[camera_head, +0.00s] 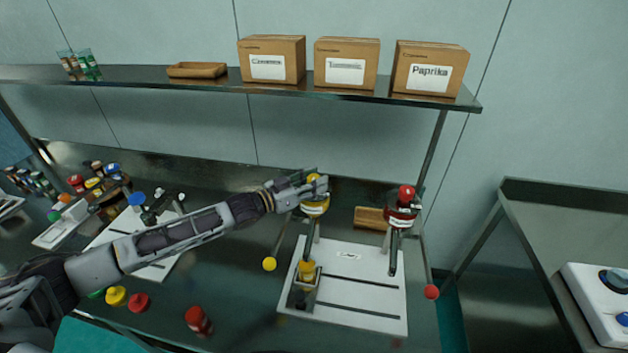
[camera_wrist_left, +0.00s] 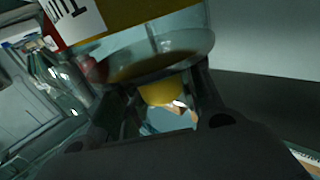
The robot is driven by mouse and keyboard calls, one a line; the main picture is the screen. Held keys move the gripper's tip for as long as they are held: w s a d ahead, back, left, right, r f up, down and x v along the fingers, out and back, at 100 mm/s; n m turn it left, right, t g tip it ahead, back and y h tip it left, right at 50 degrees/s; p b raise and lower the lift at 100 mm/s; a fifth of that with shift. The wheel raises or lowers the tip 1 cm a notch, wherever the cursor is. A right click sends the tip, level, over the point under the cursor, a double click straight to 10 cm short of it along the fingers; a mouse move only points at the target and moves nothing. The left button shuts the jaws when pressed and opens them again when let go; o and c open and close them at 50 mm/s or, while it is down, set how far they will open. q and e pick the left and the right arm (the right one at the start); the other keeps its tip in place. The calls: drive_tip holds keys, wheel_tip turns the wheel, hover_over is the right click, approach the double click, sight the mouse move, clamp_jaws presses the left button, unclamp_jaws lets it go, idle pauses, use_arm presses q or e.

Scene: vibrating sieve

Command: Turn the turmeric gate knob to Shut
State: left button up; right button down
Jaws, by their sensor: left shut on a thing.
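The turmeric dispenser (camera_head: 315,209) is a yellow-banded hopper on a post at the white board's left side. Its label shows upside down in the left wrist view (camera_wrist_left: 72,18). A small yellow knob (camera_wrist_left: 158,92) sits beyond the hopper's clear rim in that view. My left gripper (camera_head: 314,184) is at the hopper's top, with its fingers shut on either side of this knob. The fingers and wrist hide much of the knob. I cannot read any gate marking. My right gripper is not in view.
A red-topped dispenser (camera_head: 402,216) stands to the right. Levers end in a yellow ball (camera_head: 270,264) and a red ball (camera_head: 431,292). A yellow-lidded jar (camera_head: 307,270) stands below the turmeric dispenser. A shelf (camera_head: 215,84) with boxes runs above. A red-capped jar (camera_head: 198,320) is in front.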

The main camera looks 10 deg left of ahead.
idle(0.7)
use_arm(q)
drive_tip(key=o, duration=1)
drive_tip(key=shift+o, duration=0.2)
drive_tip(key=v, duration=1.2)
drive_tip(key=shift+w, duration=0.15)
drive_tip(key=shift+a, duration=0.1)
idle(0.3)
